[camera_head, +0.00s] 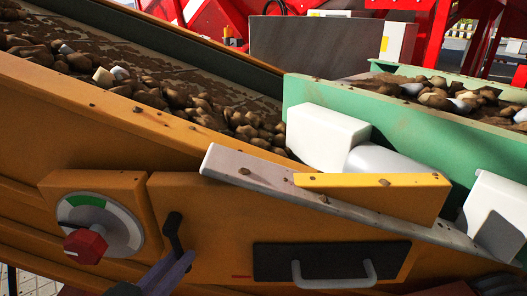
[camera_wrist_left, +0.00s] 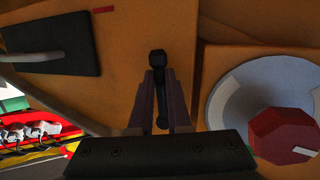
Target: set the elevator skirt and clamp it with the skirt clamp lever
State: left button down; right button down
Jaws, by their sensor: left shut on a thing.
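The skirt clamp lever (camera_head: 173,232) is a black crank on the orange elevator side panel, right of the dial. My left gripper (camera_head: 180,264) is at its lower end. In the left wrist view, the fingers of my left gripper (camera_wrist_left: 159,80) are closed around the black lever (camera_wrist_left: 157,58), whose round head shows beyond the tips. A long grey strip (camera_head: 245,172), apparently the elevator skirt, slopes down to the right along the panel's top edge. A yellow plate (camera_head: 375,188) lies along it. The strip's lower contact is hard to see. My right gripper is not in view.
A red knob (camera_head: 85,246) on a green-and-white dial (camera_head: 127,228) is close left of the lever. A black plate with a grey handle (camera_head: 335,284) is to the right. Potatoes lie on the belt (camera_head: 150,50) behind; a green trough (camera_head: 300,92) stands at right.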

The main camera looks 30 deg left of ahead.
pick_arm(q)
jog(key=shift+s+a+m, duration=0.15)
jog(key=shift+a+m, duration=0.05)
jog(key=shift+m, duration=0.1)
dwell(0.4)
jog(key=c, duration=0.9)
grip_release()
jog(key=shift+o, duration=0.2)
jog(key=p+v, duration=0.2)
jog(key=v, duration=0.8)
jog(key=shift+r, duration=0.2)
jog(key=shift+d+p, duration=0.1)
jog(key=shift+p, duration=0.2)
